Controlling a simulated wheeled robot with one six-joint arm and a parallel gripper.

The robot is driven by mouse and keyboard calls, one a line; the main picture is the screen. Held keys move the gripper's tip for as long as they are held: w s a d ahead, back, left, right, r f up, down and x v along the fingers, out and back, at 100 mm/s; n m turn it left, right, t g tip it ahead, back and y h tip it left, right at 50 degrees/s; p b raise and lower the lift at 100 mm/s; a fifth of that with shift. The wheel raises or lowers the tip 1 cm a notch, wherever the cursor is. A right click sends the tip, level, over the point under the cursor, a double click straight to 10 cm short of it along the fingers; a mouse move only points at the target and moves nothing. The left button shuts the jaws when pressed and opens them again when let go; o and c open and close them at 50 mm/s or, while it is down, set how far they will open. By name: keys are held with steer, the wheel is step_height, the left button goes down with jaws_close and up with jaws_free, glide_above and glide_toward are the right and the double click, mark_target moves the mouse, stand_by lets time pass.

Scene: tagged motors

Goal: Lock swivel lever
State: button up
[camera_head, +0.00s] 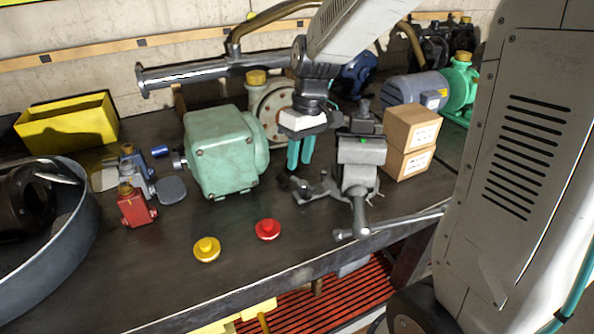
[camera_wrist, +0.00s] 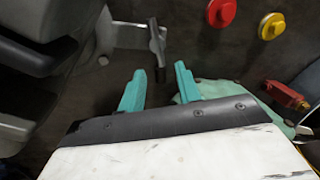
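A grey bench vise (camera_head: 360,178) stands near the front edge of the dark workbench, and part of it fills the left of the wrist view (camera_wrist: 25,75). The swivel lever, a slim grey bar (camera_wrist: 156,42), sits beside a flat lug of the vise base; in the head view the base lug area (camera_head: 318,188) is left of the vise. My gripper (camera_head: 299,165) points down with its teal fingers apart and empty, just above and left of that lug. In the wrist view the lever's near end lies between the fingertips (camera_wrist: 160,72); I cannot tell the height gap.
A green gearbox (camera_head: 222,155) stands close left of my gripper. Cardboard boxes (camera_head: 408,140) stand right of the vise. A red knob (camera_head: 268,230) and a yellow knob (camera_head: 207,249) lie at the front. A red-bodied valve (camera_head: 137,208) stands further left. The bench front between is clear.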

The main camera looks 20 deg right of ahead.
mark_target(303, 188)
steer(key=shift+s+a+f, duration=0.1)
steer(key=shift+a+f, duration=0.1)
steer(key=shift+f, duration=0.9)
steer(key=shift+s+a+f, duration=0.1)
steer(key=shift+a+f, duration=0.1)
steer(key=shift+f, duration=0.85)
jaws_close()
steer(key=m, duration=0.2)
steer(key=d+m, duration=0.1)
steer(key=m, duration=0.1)
steer(key=shift+m+t, duration=0.3)
steer(key=shift+t, duration=0.1)
jaws_free()
